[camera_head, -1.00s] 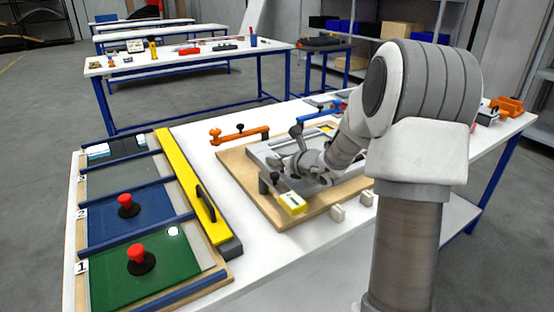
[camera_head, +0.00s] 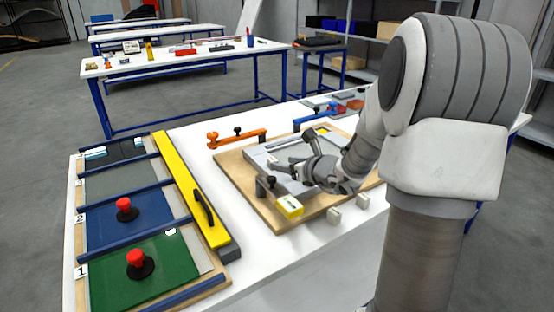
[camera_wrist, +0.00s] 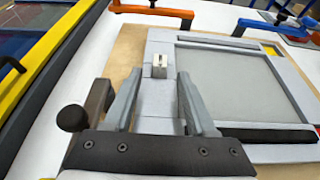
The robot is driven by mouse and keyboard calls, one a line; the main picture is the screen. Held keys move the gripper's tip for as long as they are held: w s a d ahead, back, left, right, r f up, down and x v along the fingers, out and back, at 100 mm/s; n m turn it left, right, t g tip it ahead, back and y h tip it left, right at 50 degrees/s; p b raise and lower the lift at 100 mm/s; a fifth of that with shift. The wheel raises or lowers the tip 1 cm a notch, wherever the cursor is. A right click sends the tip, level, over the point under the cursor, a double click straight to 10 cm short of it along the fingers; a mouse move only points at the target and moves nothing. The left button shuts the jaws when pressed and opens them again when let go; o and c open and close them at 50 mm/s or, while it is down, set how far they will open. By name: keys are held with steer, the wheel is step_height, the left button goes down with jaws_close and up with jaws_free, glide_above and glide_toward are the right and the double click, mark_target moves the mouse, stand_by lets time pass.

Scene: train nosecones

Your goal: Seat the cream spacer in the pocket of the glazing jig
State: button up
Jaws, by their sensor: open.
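The glazing jig is a grey frame (camera_wrist: 225,40) around a grey pane on a wooden board; it also shows in the head view (camera_head: 262,160). A small cream spacer (camera_wrist: 159,66) stands upright on the frame's near-left part in the wrist view. My gripper (camera_wrist: 160,76) is open, with one finger on each side of the spacer's line and the spacer at or just beyond the tips. I cannot tell whether the fingers touch it or how deep it sits in a pocket. In the head view my gripper (camera_head: 274,170) is low over the jig's left side, and the spacer cannot be made out.
A black-knobbed clamp (camera_wrist: 85,112) stands close left of my fingers. Orange (camera_head: 236,137) and blue (camera_head: 315,117) clamps lie behind the board.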

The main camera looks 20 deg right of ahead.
steer(key=v, duration=0.5)
steer(key=shift+p, duration=0.35)
steer(key=shift+r, duration=0.1)
steer(key=s+a+r+n+g+y, duration=0.2)
steer(key=s+a+r+n+g, duration=0.2)
steer(key=s+a+n, duration=0.55)
steer(key=s+a+r+n+g+h, duration=0.1)
steer(key=s+a+n+g+h, duration=0.15)
steer(key=s+n, duration=0.8)
steer(key=s+a+r+n+g+h, duration=0.1)
steer(key=s+a+n+h, duration=0.15)
steer(key=s+n, duration=0.8)
steer(key=w+r+n+p, duration=0.3)
steer(key=w+r+p, duration=0.1)
steer(key=r+p, duration=0.8)
steer(key=shift+r+p, duration=0.35)
steer(key=shift+p, duration=0.15)
